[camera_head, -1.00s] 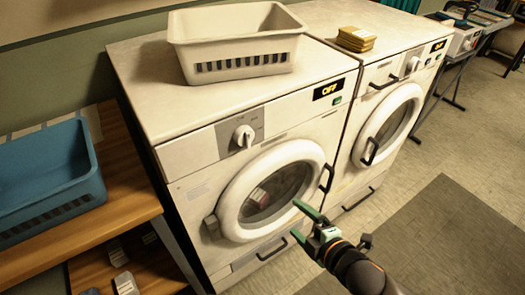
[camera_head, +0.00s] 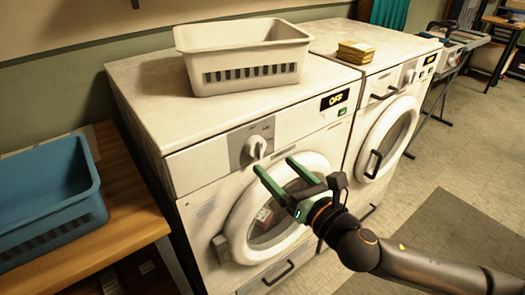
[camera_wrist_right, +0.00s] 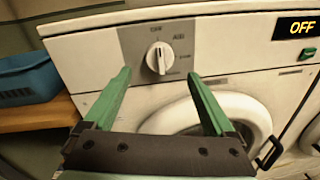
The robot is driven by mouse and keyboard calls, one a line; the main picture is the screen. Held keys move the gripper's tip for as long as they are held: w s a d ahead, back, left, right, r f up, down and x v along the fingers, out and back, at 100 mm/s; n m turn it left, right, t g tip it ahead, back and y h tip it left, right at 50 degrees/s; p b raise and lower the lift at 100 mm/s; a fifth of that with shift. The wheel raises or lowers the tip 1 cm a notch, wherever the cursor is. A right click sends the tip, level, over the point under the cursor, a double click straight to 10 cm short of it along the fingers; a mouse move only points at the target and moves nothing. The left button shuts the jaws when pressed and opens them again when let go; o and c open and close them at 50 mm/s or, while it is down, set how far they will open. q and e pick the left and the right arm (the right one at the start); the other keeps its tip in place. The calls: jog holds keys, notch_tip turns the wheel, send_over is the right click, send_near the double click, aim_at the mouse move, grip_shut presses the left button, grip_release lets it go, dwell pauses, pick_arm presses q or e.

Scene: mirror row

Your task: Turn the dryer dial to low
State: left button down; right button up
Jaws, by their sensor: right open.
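The dial (camera_head: 256,147) is a white round knob on a grey panel at the upper left of the nearer machine's front (camera_head: 205,215). It also shows in the right wrist view (camera_wrist_right: 160,58), ahead of and between the fingertips, with printed labels around it too small to read fully. The display (camera_head: 335,99) reads OFF, with a green button beside it. My right gripper (camera_head: 273,168) is open and empty, in front of the round door and a little below the dial, apart from it. In the wrist view its green fingers (camera_wrist_right: 160,76) point toward the panel. My left gripper is not in view.
A white basket (camera_head: 245,75) and a stack of yellowish pieces (camera_head: 355,52) sit on the machine tops. A second machine (camera_head: 385,130) stands at right. A blue basket (camera_head: 50,200) is on a wooden shelf at left. The floor in front is clear.

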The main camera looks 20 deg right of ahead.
aim_at(261, 152)
jog(key=x, duration=0.6)
jog(key=shift+w+a, duration=0.15)
jog(key=shift+w, duration=0.15)
jog(key=c, duration=1.4)
